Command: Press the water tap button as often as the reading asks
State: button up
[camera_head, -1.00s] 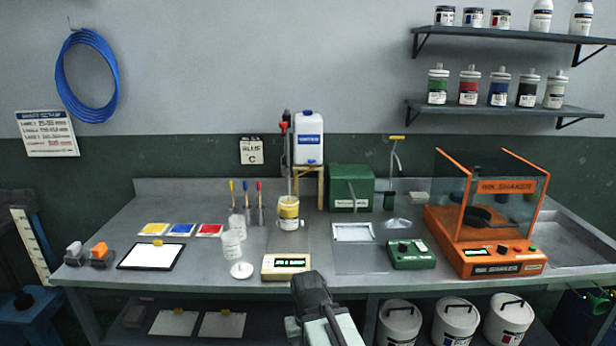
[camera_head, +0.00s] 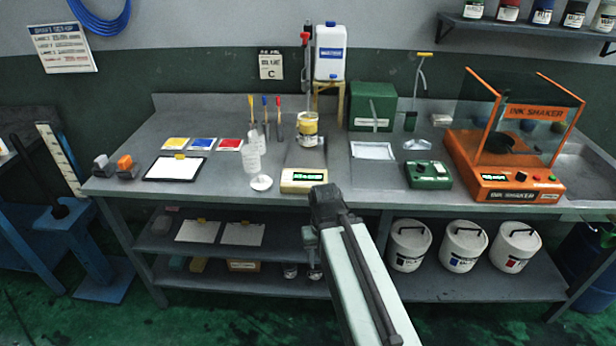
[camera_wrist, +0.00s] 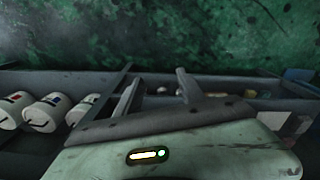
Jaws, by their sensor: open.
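The white water jug (camera_head: 330,52) with a blue label stands on a small wooden stand at the back of the bench. I cannot make out its tap or button. A tin with a yellow band (camera_head: 307,126) is below a slim upright stand with a red top (camera_head: 304,38). In front is a cream box with a lit green display (camera_head: 303,177); its reading is too small to read. My gripper (camera_head: 325,194) is in front of the bench edge, just below this box in the picture. In the wrist view, its two fingers (camera_wrist: 157,90) are apart with nothing between them.
Clear cups (camera_head: 253,160) and a white lid (camera_head: 261,183) lie left of the display box. A green device (camera_head: 428,174) and the orange ink shaker (camera_head: 510,150) stand to the right. White pails (camera_head: 463,245) fill the lower shelf at right.

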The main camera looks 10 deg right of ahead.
grip_shut()
dwell(1.8)
